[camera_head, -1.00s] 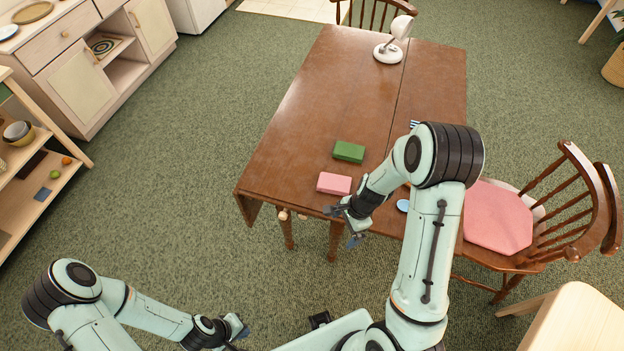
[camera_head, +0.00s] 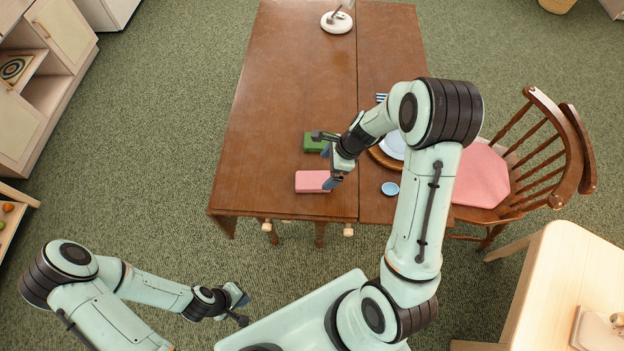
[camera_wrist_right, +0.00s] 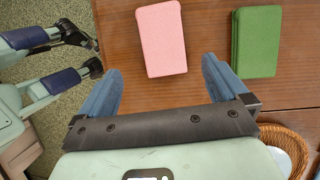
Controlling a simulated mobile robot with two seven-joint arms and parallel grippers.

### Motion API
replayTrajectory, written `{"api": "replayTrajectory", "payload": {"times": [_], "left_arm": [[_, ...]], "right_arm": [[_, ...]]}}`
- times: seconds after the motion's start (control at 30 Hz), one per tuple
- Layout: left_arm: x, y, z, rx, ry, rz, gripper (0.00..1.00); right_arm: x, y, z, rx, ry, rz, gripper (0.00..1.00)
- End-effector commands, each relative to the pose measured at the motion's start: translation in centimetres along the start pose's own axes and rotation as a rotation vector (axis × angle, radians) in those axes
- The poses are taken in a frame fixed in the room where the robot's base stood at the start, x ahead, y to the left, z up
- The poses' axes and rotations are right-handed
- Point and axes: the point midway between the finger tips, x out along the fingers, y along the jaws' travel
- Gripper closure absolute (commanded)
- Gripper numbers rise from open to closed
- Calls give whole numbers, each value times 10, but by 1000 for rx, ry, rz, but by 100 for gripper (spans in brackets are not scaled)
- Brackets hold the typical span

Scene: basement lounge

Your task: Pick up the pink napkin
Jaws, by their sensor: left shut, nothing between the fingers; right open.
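The pink napkin (camera_head: 312,182) is a folded rectangle lying flat on the wooden table near its front edge. In the right wrist view the pink napkin (camera_wrist_right: 162,38) lies just ahead of the open fingers, toward the upper middle. My right gripper (camera_head: 322,160) is open and empty above the table, between the pink napkin and a green one; its fingers (camera_wrist_right: 160,85) show spread in the wrist view. My left gripper (camera_head: 243,308) is shut and empty, low in front of the table, away from the napkin.
A green folded napkin (camera_head: 314,142) lies behind the pink one; it also shows in the wrist view (camera_wrist_right: 257,42). A plate (camera_head: 391,146) in a woven holder and a small blue dish (camera_head: 390,188) are to the right. A lamp (camera_head: 337,22) stands at the back. A chair (camera_head: 480,176) is right.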

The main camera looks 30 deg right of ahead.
Motion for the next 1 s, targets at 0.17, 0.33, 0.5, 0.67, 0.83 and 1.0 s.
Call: {"api": "replayTrajectory", "payload": {"times": [0.17,0.33,0.5,0.67,0.83,1.0], "left_arm": [[8,-5,7,-3,-8,-3,100],[9,-6,7,-3,-9,-3,100],[13,-8,10,-4,-12,-4,100],[16,-10,13,-6,-16,-6,100],[16,-10,12,-5,-15,-5,100],[16,-10,12,-5,-15,-5,100]], "right_arm": [[26,0,-2,0,2,1,0],[36,-1,0,0,0,0,0],[62,-2,-1,1,1,2,0],[79,-3,0,0,1,0,0],[80,-4,1,-1,0,-3,0],[80,-4,1,-1,0,-2,26]]}}
